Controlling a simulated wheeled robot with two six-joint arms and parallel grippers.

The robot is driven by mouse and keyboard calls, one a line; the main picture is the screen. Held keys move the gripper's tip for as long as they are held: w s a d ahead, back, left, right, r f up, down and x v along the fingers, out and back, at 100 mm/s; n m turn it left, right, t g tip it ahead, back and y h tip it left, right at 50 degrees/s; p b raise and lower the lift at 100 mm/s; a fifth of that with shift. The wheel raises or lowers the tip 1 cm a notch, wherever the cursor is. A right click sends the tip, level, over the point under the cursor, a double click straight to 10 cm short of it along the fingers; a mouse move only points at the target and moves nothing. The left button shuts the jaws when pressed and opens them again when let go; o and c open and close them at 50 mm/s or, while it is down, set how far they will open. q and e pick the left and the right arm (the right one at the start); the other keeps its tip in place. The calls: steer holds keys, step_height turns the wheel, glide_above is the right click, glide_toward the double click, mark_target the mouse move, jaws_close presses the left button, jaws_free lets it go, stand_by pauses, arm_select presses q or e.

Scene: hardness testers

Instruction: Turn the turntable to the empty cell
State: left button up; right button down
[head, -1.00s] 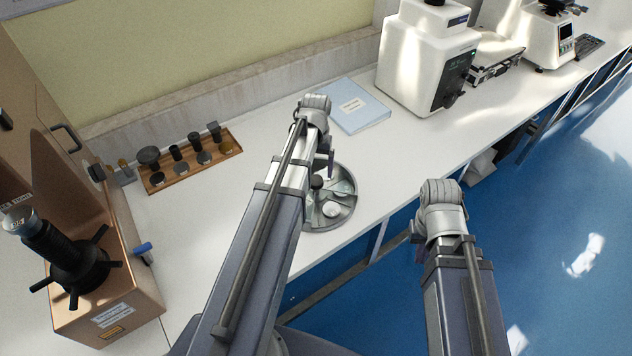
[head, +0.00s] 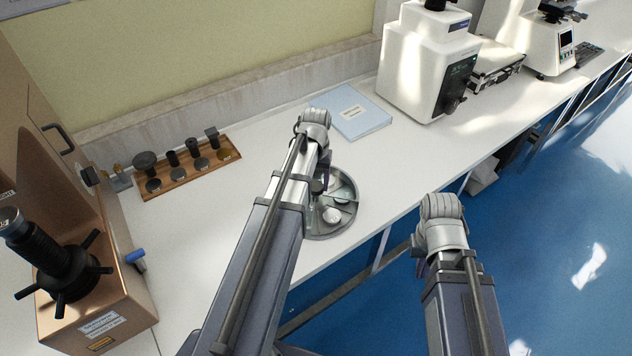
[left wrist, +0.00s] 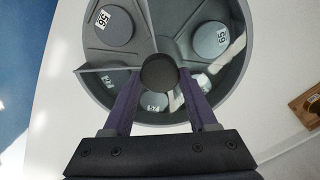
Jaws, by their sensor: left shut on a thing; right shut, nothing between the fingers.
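The turntable (head: 349,222) is a round grey metal tray split by dividers, on the white bench near its front edge. It fills much of the left wrist view (left wrist: 172,30). Grey discs lie in its cells, one labelled 56 (left wrist: 115,26) and one 65 (left wrist: 209,40); lower labels are partly hidden. A dark round knob (left wrist: 159,72) stands at its centre. My left gripper (left wrist: 157,85) is shut on this knob, a finger on each side. In the head view the left arm covers part of the turntable. My right gripper (head: 420,245) is shut and empty, beyond the bench's front edge.
A wooden rack (head: 190,175) with dark fittings lies at the back left, beside a brown tester (head: 105,295). A blue booklet (head: 360,112) lies behind the turntable. A white tester (head: 425,65) stands at the back right. Bare bench surrounds the turntable.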

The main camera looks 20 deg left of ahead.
arm_select(q)
jaws_close()
steer(key=shift+m, duration=0.6)
steer(key=shift+d+m, duration=0.1)
steer(key=shift+m, duration=4.4)
steer(key=shift+s+m, duration=0.1)
steer(key=shift+m, duration=6.3)
steer(key=shift+s+m, duration=0.1)
steer(key=shift+m, duration=0.5)
